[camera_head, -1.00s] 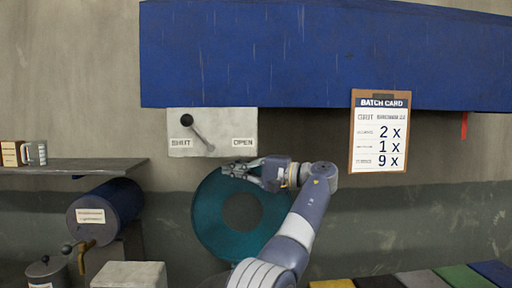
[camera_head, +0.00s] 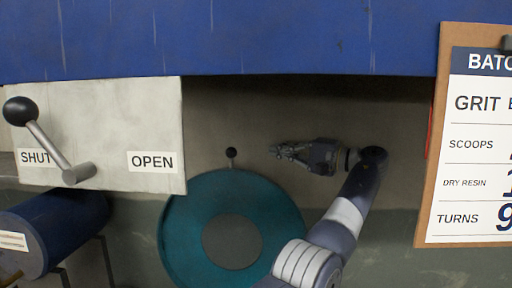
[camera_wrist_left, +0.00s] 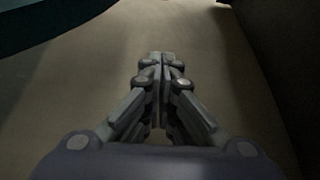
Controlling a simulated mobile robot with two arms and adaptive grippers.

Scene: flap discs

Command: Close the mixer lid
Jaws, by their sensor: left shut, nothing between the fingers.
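A teal round disc (camera_head: 180,225) with a grey centre, seemingly the mixer, stands below the blue hood. A short stalk with a black knob (camera_head: 231,152) rises from its top edge. I cannot tell whether the grey centre is a lid or an opening. My left gripper (camera_head: 273,150) is shut and empty, above the disc's upper right and to the right of the knob, apart from it. In the left wrist view its fingertips (camera_wrist_left: 160,58) meet, and a teal edge (camera_wrist_left: 40,25) shows at top left. My right gripper is not in view.
A pale panel (camera_head: 110,110) marked SHUT and OPEN carries a lever (camera_head: 45,142) with its black knob on the SHUT side. The blue hood (camera_head: 250,35) overhangs the wall. A clipboard card (camera_head: 480,130) hangs at right. A blue drum (camera_head: 55,230) lies at lower left.

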